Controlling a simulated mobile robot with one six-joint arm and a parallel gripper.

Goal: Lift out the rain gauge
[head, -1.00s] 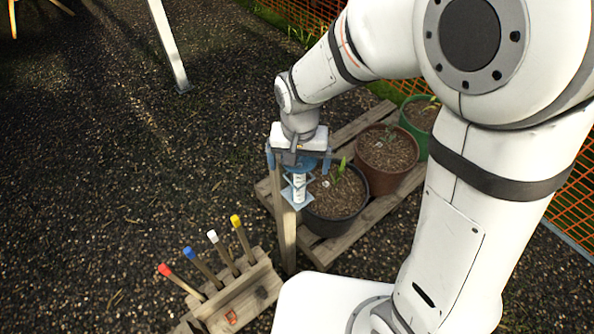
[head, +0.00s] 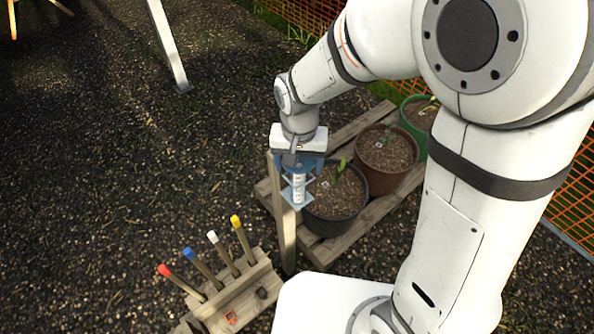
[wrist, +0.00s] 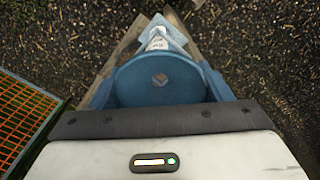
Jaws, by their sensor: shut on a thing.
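The rain gauge (head: 299,184) has a blue funnel top and a narrow pale tube with scale marks. It stands upright in a light blue bracket (head: 288,199) on a wooden post (head: 286,238). In the wrist view the round funnel (wrist: 128,85) of the rain gauge fills the middle, with a hole at its centre and the marked tube beyond it. My gripper (head: 302,166) points down over the post, and its blue fingers are shut on the funnel from both sides. The fingers partly hide the funnel in the head view.
A black pot (head: 338,222), a brown pot (head: 388,170) and a green pot (head: 410,128) stand on a wooden pallet (head: 322,250) close right of the post. A wooden rack (head: 242,290) with several colour-tipped stakes is at the front. Open gravel lies to the left.

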